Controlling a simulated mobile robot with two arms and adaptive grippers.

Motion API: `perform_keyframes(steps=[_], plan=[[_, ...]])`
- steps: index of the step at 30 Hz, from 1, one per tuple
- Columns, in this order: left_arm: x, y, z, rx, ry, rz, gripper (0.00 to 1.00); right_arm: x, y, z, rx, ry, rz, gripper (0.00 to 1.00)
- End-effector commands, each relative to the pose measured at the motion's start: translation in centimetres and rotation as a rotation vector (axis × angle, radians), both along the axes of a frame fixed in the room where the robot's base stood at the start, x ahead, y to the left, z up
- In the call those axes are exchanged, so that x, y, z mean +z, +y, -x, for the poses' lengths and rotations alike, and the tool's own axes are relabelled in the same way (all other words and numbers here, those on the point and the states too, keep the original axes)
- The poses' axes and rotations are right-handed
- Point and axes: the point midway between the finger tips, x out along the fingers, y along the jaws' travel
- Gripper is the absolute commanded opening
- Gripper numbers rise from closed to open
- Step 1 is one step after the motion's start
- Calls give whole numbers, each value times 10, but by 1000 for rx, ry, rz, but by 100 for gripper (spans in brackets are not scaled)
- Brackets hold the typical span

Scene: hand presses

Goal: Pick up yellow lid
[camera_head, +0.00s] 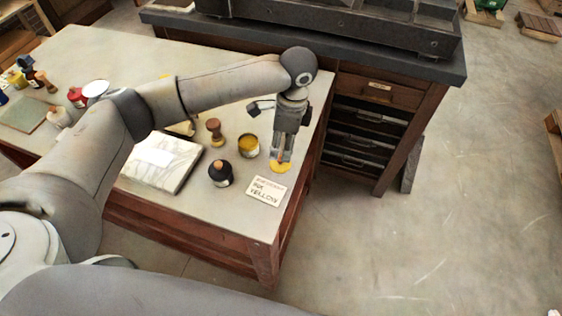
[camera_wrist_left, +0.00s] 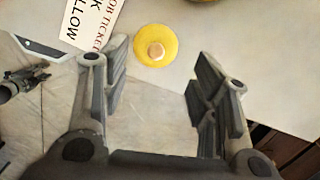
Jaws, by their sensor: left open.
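The yellow lid (camera_head: 280,166) lies on the table (camera_head: 235,215) near its right edge, just behind the ink yellow card (camera_head: 266,191). In the left wrist view the lid (camera_wrist_left: 156,45) is a round yellow disc with a small tan knob at its middle. My left gripper (camera_head: 283,153) points down over the lid in the head view and partly covers it. In the wrist view the gripper (camera_wrist_left: 155,85) has its fingers wide apart, with nothing between them, and the lid shows just beyond the fingertips. The right gripper is not in view.
An open tin of yellow ink (camera_head: 248,146) stands left of my gripper. A dark round-topped jar (camera_head: 220,173), a wooden-handled tool (camera_head: 215,132) and a marble slab (camera_head: 163,165) are further left. A dark press cabinet (camera_head: 375,120) stands behind right.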

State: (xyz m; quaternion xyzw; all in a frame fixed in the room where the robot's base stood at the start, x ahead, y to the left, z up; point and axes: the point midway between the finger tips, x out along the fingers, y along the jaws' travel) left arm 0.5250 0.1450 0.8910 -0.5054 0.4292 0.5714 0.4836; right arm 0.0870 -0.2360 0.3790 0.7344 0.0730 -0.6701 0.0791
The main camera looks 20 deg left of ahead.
Motion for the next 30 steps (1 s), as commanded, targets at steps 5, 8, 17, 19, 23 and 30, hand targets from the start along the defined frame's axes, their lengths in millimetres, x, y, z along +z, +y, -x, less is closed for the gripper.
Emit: perform_keyframes(steps=[5,8,17,19,23,30], plan=[[-13,1,1,-1,1,-1,55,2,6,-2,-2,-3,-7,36],[-25,1,4,-2,3,-2,55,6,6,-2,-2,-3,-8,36],[-60,3,5,-2,-1,0,55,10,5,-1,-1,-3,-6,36],[-61,3,5,-3,-2,1,55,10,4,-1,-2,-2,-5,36],[-61,3,5,-3,-2,1,55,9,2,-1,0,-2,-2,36],[-61,3,5,-3,-2,1,27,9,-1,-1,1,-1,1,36]])
